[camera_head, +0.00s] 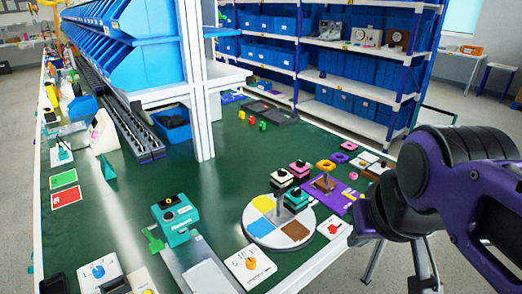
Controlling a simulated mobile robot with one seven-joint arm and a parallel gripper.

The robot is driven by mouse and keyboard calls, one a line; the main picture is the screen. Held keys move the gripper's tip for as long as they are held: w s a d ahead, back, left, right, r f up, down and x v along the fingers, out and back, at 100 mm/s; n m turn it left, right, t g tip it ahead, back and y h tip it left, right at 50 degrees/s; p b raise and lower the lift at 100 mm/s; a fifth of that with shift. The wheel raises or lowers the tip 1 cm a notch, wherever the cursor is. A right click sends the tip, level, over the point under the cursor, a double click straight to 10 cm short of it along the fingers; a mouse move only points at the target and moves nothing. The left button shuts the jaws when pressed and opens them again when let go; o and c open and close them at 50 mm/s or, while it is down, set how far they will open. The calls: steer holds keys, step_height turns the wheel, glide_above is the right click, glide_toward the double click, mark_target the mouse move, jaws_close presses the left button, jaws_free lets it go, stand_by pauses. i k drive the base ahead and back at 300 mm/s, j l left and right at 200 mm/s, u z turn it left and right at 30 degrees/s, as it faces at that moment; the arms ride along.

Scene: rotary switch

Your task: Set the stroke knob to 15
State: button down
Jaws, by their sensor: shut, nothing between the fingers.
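A white plate (262,272) with an orange knob (251,264) lies at the near edge of the green table, bottom centre. Printed marks that look like 5 and 10 show beside the knob; the other print and the exact pointer setting are too small to read. I cannot confirm that this is the stroke knob. Other knobs are a blue one (98,271) on a white panel at bottom left and a red one (333,228) on a white plate to the right. My purple and black arm fills the right side; my gripper's fingers do not show.
Blue bins (140,48) stand over the back. The green middle is clear.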

mark_target(250, 263)
steer(key=l+u, duration=0.1)
steer(key=u, duration=0.75)
